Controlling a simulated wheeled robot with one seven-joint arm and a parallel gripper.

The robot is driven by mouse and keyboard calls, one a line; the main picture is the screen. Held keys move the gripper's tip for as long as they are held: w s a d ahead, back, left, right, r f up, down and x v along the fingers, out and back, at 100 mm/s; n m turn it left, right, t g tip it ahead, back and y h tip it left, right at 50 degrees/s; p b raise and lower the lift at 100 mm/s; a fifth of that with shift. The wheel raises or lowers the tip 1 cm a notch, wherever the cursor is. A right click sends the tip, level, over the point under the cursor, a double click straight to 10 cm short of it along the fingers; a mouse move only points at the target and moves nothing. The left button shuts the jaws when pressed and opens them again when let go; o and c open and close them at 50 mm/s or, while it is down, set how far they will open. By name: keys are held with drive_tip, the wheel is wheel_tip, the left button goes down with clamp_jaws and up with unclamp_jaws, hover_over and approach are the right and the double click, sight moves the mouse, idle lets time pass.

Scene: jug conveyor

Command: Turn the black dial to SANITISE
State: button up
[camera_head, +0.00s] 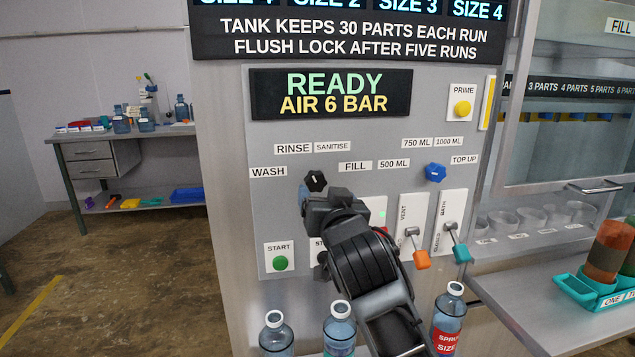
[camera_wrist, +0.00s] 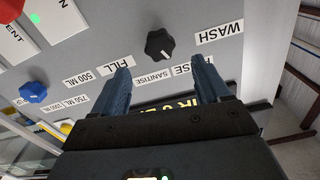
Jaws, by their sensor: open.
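The black dial (camera_head: 316,181) is on the grey panel, among the labels WASH (camera_head: 268,172), RINSE (camera_head: 293,149), SANITISE (camera_head: 332,146) and FILL (camera_head: 355,167). It also shows in the wrist view (camera_wrist: 159,44), which is upside down. Its small white mark faces the RINSE and SANITISE side there; I cannot tell exactly which label it points at. My gripper (camera_wrist: 162,66) is open and empty, its two blue fingers apart with the dial just beyond and between their tips. No contact shows. In the head view my gripper (camera_head: 304,194) is just below the dial, and my arm covers the panel beneath.
A blue dial (camera_head: 435,172) is to the right, above two levers with orange (camera_head: 421,259) and teal (camera_head: 462,253) ends. A green START button (camera_head: 280,263) is lower left. Bottles (camera_head: 339,329) stand below the panel. A display reads READY (camera_head: 334,84).

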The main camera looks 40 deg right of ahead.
sight(318, 183)
drive_tip(key=p+x, duration=0.1)
drive_tip(key=x, duration=0.6)
drive_tip(key=shift+w+d, duration=0.1)
drive_tip(key=shift+w, duration=0.05)
drive_tip(key=shift+c, duration=0.3)
drive_tip(key=c, duration=1)
drive_tip(key=shift+f+m+b, duration=0.1)
drive_tip(key=shift+m+b, duration=0.2)
drive_tip(key=shift+m, duration=0.1)
drive_tip(key=m+b, duration=0.3)
drive_tip(key=shift+f+m, duration=0.1)
drive_tip(key=shift+m, duration=0.3)
drive_tip(key=shift+d+m+b, duration=0.1)
drive_tip(key=shift+m+b, duration=1.9)
drive_tip(key=shift+m, duration=0.6)
